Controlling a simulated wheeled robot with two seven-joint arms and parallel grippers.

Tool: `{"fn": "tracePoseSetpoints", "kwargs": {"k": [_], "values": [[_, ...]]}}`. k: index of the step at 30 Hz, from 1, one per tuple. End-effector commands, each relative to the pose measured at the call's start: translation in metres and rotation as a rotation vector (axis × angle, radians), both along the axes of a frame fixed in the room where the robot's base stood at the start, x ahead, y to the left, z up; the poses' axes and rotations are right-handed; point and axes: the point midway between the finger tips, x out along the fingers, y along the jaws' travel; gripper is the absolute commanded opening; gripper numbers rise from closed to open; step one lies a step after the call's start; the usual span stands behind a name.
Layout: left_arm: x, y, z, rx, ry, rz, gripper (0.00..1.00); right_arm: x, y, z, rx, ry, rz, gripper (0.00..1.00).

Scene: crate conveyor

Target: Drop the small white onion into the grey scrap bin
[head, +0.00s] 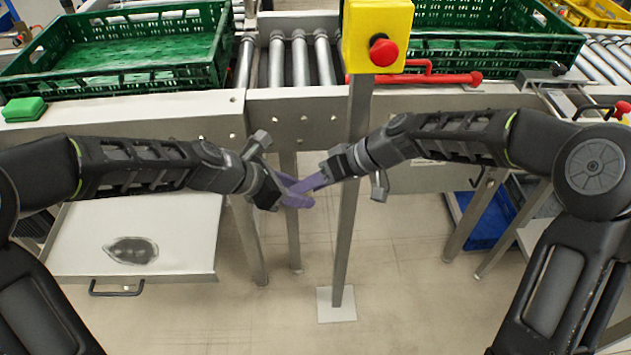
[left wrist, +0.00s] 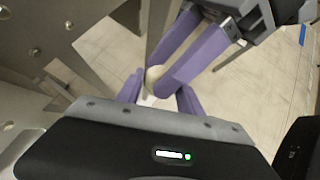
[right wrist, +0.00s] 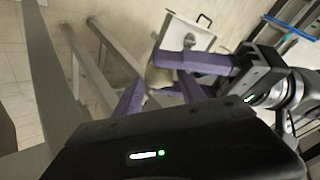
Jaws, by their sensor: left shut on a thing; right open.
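The small white onion (left wrist: 155,76) is between the purple fingers of both grippers in the left wrist view. A pale bit of it shows in the right wrist view (right wrist: 158,98); the head view hides it behind the fingers. My left gripper (head: 290,193) is shut on the onion. My right gripper (head: 308,186) is open, its fingers reaching in from the opposite side, around or beside the onion; I cannot tell whether they touch it. The two grippers meet in mid-air in front of the conveyor. I cannot make out a grey scrap bin.
A grey post with a yellow box (head: 372,25) and red button stands just behind the grippers. Green crates (head: 130,82) sit at the back left and back right (head: 490,50). A pale tray (head: 180,225) with a handle is at left. A blue bin (head: 488,215) is under the conveyor.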

Motion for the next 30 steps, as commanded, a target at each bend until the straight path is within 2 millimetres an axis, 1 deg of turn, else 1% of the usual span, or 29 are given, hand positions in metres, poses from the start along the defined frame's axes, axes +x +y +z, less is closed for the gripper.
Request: {"fn": "tracePoseSetpoints", "kwargs": {"k": [4,21,22,23,30], "values": [[0.0001,0.0,0.0002,0.0,0.0,0.0,0.03,0.0,-0.0002,0.0001,0.0,0.0,0.0,0.47],[0.0002,0.0002,-0.0001,0.0,-0.001,0.001,0.03,-0.0005,0.0002,0.0006,0.001,0.001,0.002,0.01],[0.0002,0.0002,-0.0001,0.0,-0.001,0.001,0.03,-0.0005,0.0003,0.0006,0.001,0.001,0.002,0.0],[0.0003,0.0002,-0.0001,0.0,-0.001,0.001,0.45,-0.0005,0.0003,0.0008,0.001,0.001,0.002,0.0],[0.0001,0.0002,-0.0001,0.0,-0.001,0.001,0.64,-0.0004,0.0,0.0005,0.001,0.0,0.001,0.0]]}}
